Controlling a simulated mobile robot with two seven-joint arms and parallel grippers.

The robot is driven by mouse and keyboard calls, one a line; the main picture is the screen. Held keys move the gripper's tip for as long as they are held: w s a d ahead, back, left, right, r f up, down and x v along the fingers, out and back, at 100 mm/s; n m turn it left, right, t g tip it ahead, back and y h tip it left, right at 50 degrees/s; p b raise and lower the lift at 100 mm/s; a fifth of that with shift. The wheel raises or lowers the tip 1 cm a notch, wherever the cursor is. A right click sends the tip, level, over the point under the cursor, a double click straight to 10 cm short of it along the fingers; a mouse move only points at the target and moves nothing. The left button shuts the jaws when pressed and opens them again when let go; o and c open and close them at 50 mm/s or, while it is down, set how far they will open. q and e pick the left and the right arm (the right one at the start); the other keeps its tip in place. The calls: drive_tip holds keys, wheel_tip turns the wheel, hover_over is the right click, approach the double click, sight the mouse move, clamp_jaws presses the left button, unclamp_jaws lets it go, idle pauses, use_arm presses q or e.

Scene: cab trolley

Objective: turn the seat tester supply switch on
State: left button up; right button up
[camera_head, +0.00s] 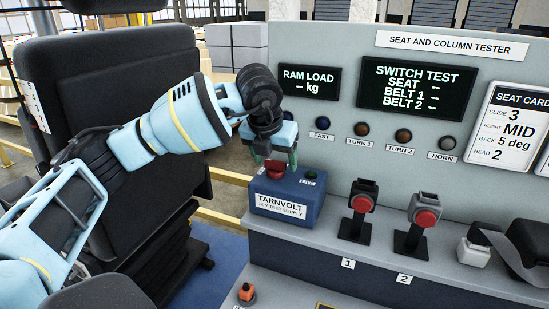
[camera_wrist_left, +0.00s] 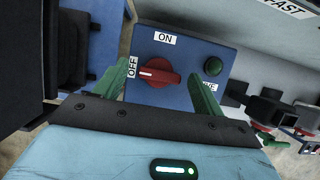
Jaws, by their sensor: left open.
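The TARNVOLT 12 V test supply is a blue box (camera_head: 285,214) on the tester's ledge. Its red rotary switch (camera_wrist_left: 160,73) shows in the left wrist view, with its white mark towards the OFF label (camera_wrist_left: 132,67). The ON label (camera_wrist_left: 165,38) is above the knob. A dark green lamp (camera_wrist_left: 213,67) sits right of the knob and looks unlit. My left gripper (camera_head: 283,160) is over the box, pointing down. Its green fingers are open, one on each side of the knob; I cannot tell whether they touch it. In the head view the gripper partly hides the switch.
Two red-button belt buckles (camera_head: 362,205) (camera_head: 426,218) stand on the ledge to the right. The test panel (camera_head: 340,150) rises behind the box; its switch test display (camera_head: 417,88) shows dashes. A black seat (camera_head: 115,110) stands left, behind my arm. An orange button (camera_head: 246,292) is below.

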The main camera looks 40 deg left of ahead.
use_arm(q)
drive_tip(key=c, duration=1)
